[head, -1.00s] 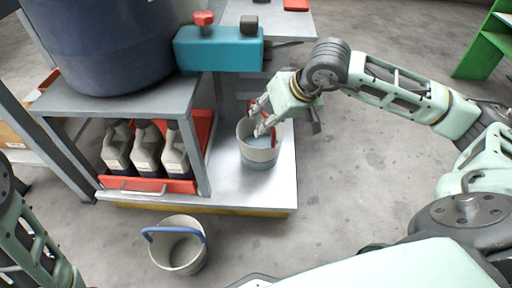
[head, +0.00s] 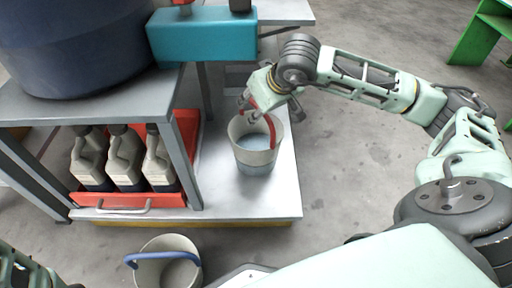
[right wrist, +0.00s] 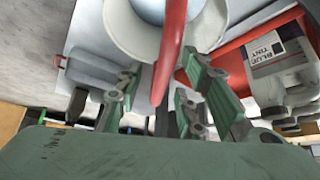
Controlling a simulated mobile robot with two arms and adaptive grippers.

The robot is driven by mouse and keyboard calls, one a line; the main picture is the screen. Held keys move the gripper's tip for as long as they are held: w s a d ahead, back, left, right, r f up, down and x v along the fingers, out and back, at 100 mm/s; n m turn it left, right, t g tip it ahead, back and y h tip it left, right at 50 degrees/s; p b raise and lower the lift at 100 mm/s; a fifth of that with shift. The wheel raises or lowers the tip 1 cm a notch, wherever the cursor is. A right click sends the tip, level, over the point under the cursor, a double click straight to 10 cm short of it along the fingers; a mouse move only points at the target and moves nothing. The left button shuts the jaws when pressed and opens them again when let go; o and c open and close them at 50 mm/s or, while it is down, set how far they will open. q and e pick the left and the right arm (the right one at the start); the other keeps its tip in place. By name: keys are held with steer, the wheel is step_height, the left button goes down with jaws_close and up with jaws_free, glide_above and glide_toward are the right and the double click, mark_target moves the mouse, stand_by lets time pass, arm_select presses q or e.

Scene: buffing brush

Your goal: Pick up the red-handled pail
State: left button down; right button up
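The red-handled pail (head: 256,158), pale grey with a bluish lower part, stands upright on the grey metal shelf (head: 235,200). Its red handle (head: 271,131) arches over the rim. My right gripper (head: 250,108) is at the pail's far rim, close to the handle. In the right wrist view its fingers (right wrist: 163,70) are spread, with the red handle (right wrist: 172,45) passing between them and the pail rim (right wrist: 120,30) above. I see no finger clearly pressed on the handle. My left gripper is out of view; only part of my left arm shows at the lower left.
A blue-handled pail (head: 180,243) stands on the floor in front of the shelf. A red tray (head: 135,200) holds several jugs (head: 124,160) left of the pail. A teal box (head: 205,35) overhangs behind, beside a dark drum (head: 75,45). Floor to the right is clear.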

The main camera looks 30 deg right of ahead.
steer(key=shift+w+f, duration=0.1)
steer(key=shift+w, duration=0.05)
steer(key=shift+c, duration=0.3)
jaws_close()
stand_by(0.3)
steer(key=shift+w, duration=0.1)
